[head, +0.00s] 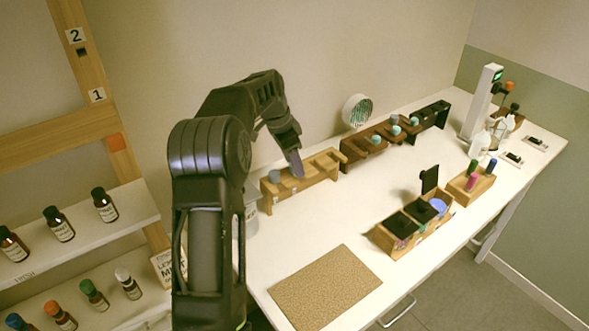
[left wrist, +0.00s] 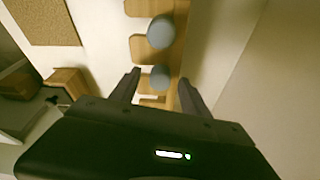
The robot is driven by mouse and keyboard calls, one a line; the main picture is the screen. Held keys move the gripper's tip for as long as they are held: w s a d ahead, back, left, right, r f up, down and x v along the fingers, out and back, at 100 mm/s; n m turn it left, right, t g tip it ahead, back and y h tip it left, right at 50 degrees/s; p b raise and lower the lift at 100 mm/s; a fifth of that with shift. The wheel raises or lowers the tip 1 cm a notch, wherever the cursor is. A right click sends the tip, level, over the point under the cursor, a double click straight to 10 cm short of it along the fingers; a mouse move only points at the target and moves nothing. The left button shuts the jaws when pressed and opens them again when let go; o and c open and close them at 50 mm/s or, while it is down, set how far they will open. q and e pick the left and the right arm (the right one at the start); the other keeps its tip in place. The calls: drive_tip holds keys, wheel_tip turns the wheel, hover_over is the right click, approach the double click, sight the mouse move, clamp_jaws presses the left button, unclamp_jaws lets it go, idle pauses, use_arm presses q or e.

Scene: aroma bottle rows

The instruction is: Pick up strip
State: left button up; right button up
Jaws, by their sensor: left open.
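I cannot make out a separate strip in either view. My left gripper (head: 297,168) is open over the light wooden rack (head: 327,171) beside the wall, pointing down. In the left wrist view its two fingers (left wrist: 160,90) are spread, with a grey-blue round piece (left wrist: 159,77) showing between them. I cannot tell if the fingers touch it. A second grey-blue round piece (left wrist: 161,32) sits in the neighbouring slot; it shows in the head view (head: 274,176) at the rack's near end. My right gripper is out of view.
A darker rack (head: 362,147) continues beyond the light one, with a round white fan (head: 357,110) behind. A wooden box with dark compartments (head: 383,238) stands at the front edge. A cork mat (head: 325,286) lies nearer. Shelves with bottles (head: 59,224) are at left. The middle table is clear.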

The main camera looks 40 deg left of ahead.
use_arm(q)
drive_tip(key=shift+c, duration=0.5)
drive_tip(key=c, duration=1)
drive_tip(key=shift+c, duration=0.2)
drive_tip(key=shift+d+r+b, duration=0.15)
drive_tip(key=shift+r+b, duration=0.1)
drive_tip(key=shift+b, duration=0.25)
drive_tip(key=r, duration=0.2)
drive_tip(key=r+b, duration=0.1)
drive_tip(key=r, duration=0.3)
drive_tip(key=shift+s+d+r+b, duration=0.1)
drive_tip(key=shift+d+r+b, duration=0.15)
drive_tip(key=shift+b, duration=0.15)
drive_tip(key=s+d+b, duration=0.2)
drive_tip(key=d+b, duration=0.1)
drive_tip(key=d, duration=0.6)
drive_tip(key=s+d+b, duration=0.3)
drive_tip(key=d+b, duration=0.1)
drive_tip(key=d, duration=0.5)
drive_tip(key=shift+s+d, duration=0.2)
drive_tip(key=shift+d, duration=0.05)
